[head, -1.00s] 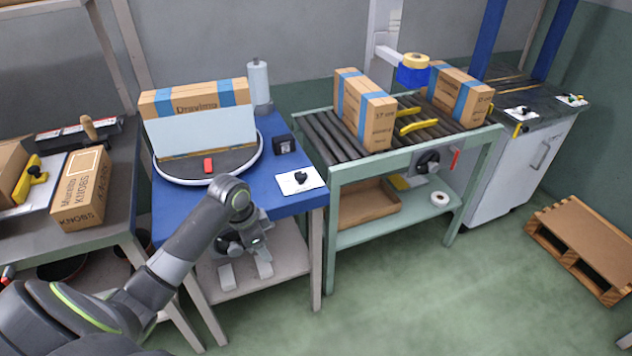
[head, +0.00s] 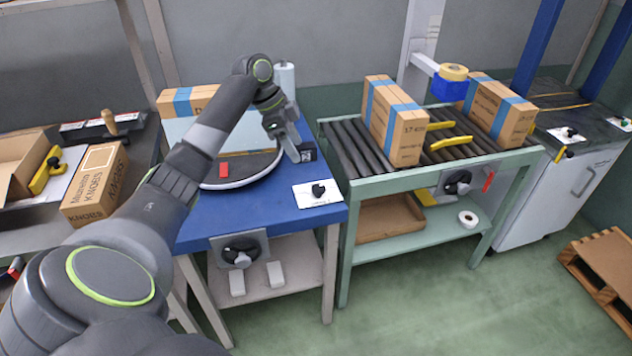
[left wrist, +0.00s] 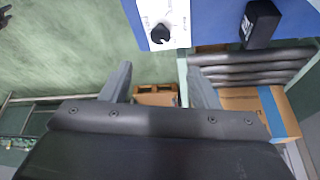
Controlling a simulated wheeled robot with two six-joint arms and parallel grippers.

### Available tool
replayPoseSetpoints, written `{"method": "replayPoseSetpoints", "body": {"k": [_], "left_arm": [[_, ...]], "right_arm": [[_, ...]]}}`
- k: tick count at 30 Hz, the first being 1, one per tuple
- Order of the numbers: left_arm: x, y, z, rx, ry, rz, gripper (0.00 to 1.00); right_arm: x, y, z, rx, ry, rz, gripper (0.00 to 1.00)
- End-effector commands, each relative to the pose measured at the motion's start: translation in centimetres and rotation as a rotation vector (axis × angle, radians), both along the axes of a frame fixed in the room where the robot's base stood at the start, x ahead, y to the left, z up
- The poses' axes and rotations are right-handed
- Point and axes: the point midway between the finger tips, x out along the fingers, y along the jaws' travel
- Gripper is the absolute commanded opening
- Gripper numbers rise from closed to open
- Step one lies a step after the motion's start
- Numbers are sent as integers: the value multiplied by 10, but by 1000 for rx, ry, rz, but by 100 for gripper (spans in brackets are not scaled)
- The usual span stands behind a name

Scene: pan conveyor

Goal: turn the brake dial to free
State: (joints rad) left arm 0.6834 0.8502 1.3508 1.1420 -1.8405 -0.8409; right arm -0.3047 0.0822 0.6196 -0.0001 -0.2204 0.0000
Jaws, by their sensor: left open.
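Several black dials show, and no readable label tells which is the brake dial. One is a black knob on a grey plate (head: 241,251) on the front of the blue table. Another black knob (head: 318,190) sits on a white card on the tabletop, also seen in the left wrist view (left wrist: 160,33). A third dial (head: 457,182) is on the conveyor's front. My left gripper (head: 298,147) is raised over the blue table, near the black block, open and empty. Its open fingers (left wrist: 160,82) also show in the left wrist view. My right gripper is out of view.
The black block (head: 307,151) is near the table's right edge. The roller conveyor (head: 350,150) with boxes stands to the right. Floor in front is clear.

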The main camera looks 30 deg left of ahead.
Motion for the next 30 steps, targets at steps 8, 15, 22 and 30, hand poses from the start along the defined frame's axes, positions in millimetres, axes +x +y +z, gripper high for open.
{"method": "replayPoseSetpoints", "body": {"k": [8, 15, 22, 30], "left_arm": [[13, -21, -60, -2, 3, -1, 55], [23, -36, -102, -1, 3, 0, 55], [28, -42, -123, 2, 1, 1, 55], [29, -43, -126, 2, 0, 0, 55]], "right_arm": [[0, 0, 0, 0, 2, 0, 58], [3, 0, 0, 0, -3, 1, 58], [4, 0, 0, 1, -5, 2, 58], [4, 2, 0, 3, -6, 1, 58]]}}
